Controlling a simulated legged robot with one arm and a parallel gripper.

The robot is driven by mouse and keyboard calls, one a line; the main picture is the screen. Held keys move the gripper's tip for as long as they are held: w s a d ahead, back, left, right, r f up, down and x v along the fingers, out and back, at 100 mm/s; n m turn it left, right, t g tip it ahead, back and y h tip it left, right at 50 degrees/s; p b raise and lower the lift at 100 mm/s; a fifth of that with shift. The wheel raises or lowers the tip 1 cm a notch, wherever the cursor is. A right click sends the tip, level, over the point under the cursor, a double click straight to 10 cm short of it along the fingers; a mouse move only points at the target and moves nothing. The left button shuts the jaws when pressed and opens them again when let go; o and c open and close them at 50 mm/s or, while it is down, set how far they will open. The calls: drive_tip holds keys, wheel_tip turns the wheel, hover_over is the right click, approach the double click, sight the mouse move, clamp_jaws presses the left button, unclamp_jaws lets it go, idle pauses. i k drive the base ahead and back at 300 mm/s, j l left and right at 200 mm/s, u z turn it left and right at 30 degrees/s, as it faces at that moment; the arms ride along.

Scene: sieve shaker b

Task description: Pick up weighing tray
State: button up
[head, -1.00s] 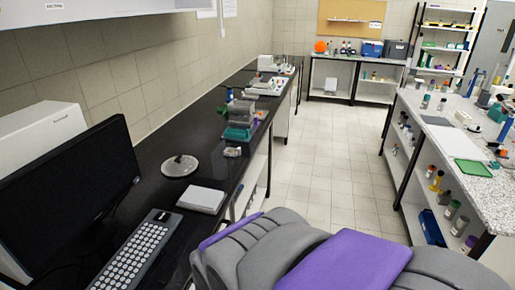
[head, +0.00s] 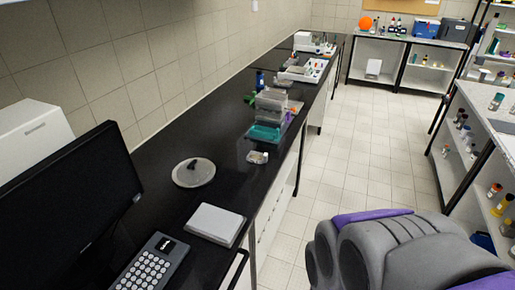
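A small pale, shallow piece (head: 258,157) lies on the black bench near its front edge, just in front of a grey and teal device; it may be the weighing tray, but it is too small to be sure. A flat white rectangular slab (head: 215,224) lies nearer, at the bench edge; I cannot tell whether it is a tray or a box. My gripper does not show. A grey and purple part of my own body fills the lower right.
The black bench (head: 150,168) runs along the left wall. The tiled aisle (head: 345,165) is clear; a shelved bench (head: 470,150) stands right.

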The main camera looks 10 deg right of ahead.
sight(259, 158)
drive_tip(key=u, duration=2.8)
drive_tip(key=z, duration=2.8)
drive_tip(key=i+l+u, duration=0.15)
drive_tip(key=i+l, duration=0.55)
drive_tip(key=i+l+u, duration=0.1)
drive_tip(key=i+l, duration=0.65)
drive_tip(key=l, duration=0.05)
